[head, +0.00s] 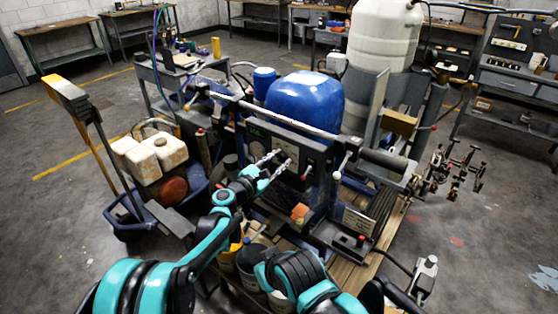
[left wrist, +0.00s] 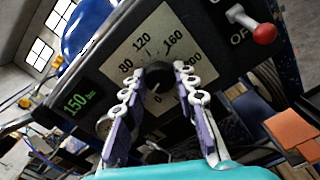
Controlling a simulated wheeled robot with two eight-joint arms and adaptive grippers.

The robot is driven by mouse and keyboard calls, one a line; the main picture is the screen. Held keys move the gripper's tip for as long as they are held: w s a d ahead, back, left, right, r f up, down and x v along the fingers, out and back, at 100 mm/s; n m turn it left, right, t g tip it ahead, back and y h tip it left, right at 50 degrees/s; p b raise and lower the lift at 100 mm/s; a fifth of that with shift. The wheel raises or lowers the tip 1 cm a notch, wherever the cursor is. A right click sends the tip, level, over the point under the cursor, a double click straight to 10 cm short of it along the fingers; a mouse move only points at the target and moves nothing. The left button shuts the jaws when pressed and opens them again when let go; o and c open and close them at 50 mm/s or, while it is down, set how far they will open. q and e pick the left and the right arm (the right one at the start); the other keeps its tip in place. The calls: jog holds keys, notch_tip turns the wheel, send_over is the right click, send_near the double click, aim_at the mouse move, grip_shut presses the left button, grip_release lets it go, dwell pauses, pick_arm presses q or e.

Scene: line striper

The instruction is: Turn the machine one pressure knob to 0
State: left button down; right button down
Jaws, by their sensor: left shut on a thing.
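The pressure knob (left wrist: 157,74) is a dark round knob on a pale dial plate (left wrist: 123,52) printed with 80, 120, 160, 200 and 0. A small light mark shows on its lower side, near the 0; its exact reading is partly hidden. My left gripper (left wrist: 158,80) is shut on the knob, with one finger on each side. In the head view, my left gripper (head: 279,162) reaches the front panel of the machine (head: 318,160), and the knob is too small to make out. My right gripper is out of sight.
A green display (left wrist: 78,103) beside the dial reads 150. A red-tipped switch (left wrist: 263,32) with an OFF label sits at the upper right of the panel. A blue tank (head: 305,97) and a white tank (head: 384,35) stand behind the panel.

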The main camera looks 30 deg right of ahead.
pick_arm(q)
jog(key=n, duration=0.5)
jog(key=shift+n, duration=0.4)
dwell(0.3)
jog(key=c, duration=1.2)
grip_release()
jog(key=shift+o, duration=0.2)
jog(key=shift+a, duration=0.15)
jog(key=v, duration=1.1)
jog(key=shift+s+a, duration=0.2)
jog(key=shift+a, duration=0.15)
jog(key=shift+f, duration=0.1)
